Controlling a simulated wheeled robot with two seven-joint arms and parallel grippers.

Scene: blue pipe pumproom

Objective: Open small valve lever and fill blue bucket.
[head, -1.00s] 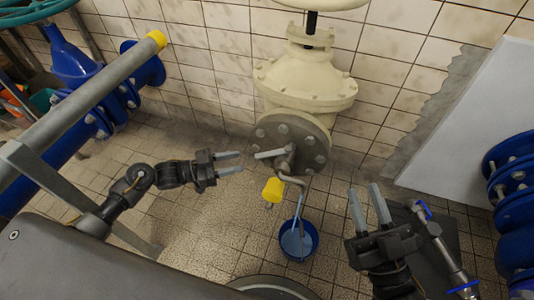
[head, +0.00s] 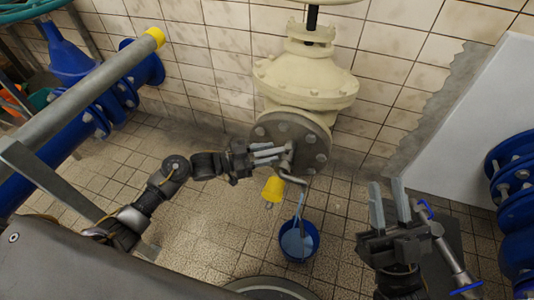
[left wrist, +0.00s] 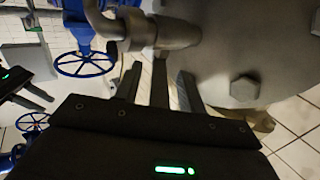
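The small valve lever (head: 270,153) is a short pale bar, lying roughly horizontal in front of the round grey flange (head: 315,146). My left gripper (head: 280,153) has its fingers on either side of the lever. In the left wrist view the lever (left wrist: 160,85) shows between the two fingers, with visible gaps; I cannot tell whether either finger touches it. A bent spout (head: 298,181) comes off the valve. The blue bucket (head: 298,259) stands on the floor below it; a thin greyish strip rises from it, unclear what. My right gripper (head: 386,182) is open and empty, right of the bucket.
A large cream valve body (head: 305,80) stands behind the flange. A yellow piece (head: 272,189) hangs under the small valve. Blue pipes (head: 515,190) stand at the right, and a grey pipe with a yellow end (head: 100,80) crosses the left. Tiled floor is clear left of the bucket.

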